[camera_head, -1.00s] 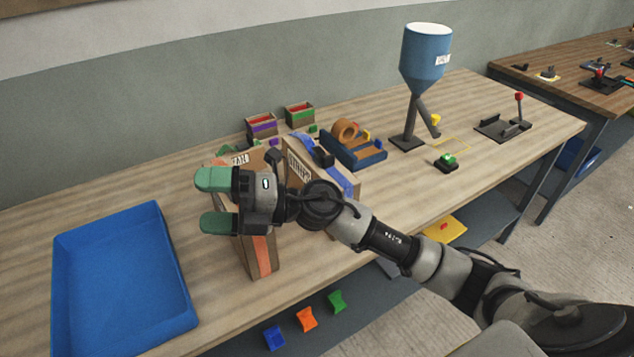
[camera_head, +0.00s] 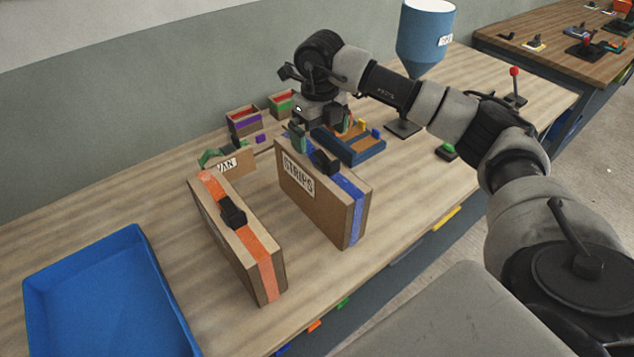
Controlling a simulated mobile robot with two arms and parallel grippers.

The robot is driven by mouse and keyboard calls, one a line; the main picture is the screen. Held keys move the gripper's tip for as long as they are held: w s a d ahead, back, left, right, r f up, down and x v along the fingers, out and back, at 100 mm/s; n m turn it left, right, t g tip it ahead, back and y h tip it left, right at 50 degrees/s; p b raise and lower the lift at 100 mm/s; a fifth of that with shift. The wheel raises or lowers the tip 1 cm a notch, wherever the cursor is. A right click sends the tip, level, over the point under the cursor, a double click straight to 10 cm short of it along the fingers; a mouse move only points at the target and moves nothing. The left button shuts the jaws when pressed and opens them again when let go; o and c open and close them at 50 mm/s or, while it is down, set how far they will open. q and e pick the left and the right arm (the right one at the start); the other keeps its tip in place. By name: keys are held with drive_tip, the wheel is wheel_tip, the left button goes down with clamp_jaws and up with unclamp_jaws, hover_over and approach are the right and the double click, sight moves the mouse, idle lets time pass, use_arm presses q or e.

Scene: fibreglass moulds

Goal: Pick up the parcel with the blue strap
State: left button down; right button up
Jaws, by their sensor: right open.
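The parcel with the blue strap (camera_head: 310,206) is a brown carton standing upright on the bench, with a label that seems to read STRIPS. Its blue strap (camera_head: 352,198) runs over the top and down the near end, and a black handle (camera_head: 325,162) sits on top. My right gripper (camera_head: 320,132) points down with its green-tipped fingers apart and empty. In the picture it is just above the parcel's far end; whether it touches is unclear. My left gripper is not in view.
An orange-strapped parcel (camera_head: 257,262) with a black handle stands to the left. Behind it is another carton with a green strap (camera_head: 228,163). A blue tray (camera_head: 150,245) lies at left. Small bins (camera_head: 243,122), a blue tape holder (camera_head: 360,152) and a blue hopper (camera_head: 424,38) stand behind.

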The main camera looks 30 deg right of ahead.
sight(318, 150)
drive_tip(key=shift+s+f, duration=0.1)
drive_tip(key=shift+f, duration=0.75)
drive_tip(key=f, duration=0.1)
drive_tip(key=f+p, duration=0.1)
drive_tip(key=f, duration=0.1)
drive_tip(key=f+p, duration=0.1)
drive_tip(key=shift+a+f, duration=0.2)
drive_tip(key=shift+a, duration=0.05)
drive_tip(key=shift+f+p, duration=0.3)
drive_tip(key=shift+f, duration=0.25)
drive_tip(key=shift+w, duration=0.2)
drive_tip(key=shift+c, duration=0.8)
drive_tip(key=c, duration=1.5)
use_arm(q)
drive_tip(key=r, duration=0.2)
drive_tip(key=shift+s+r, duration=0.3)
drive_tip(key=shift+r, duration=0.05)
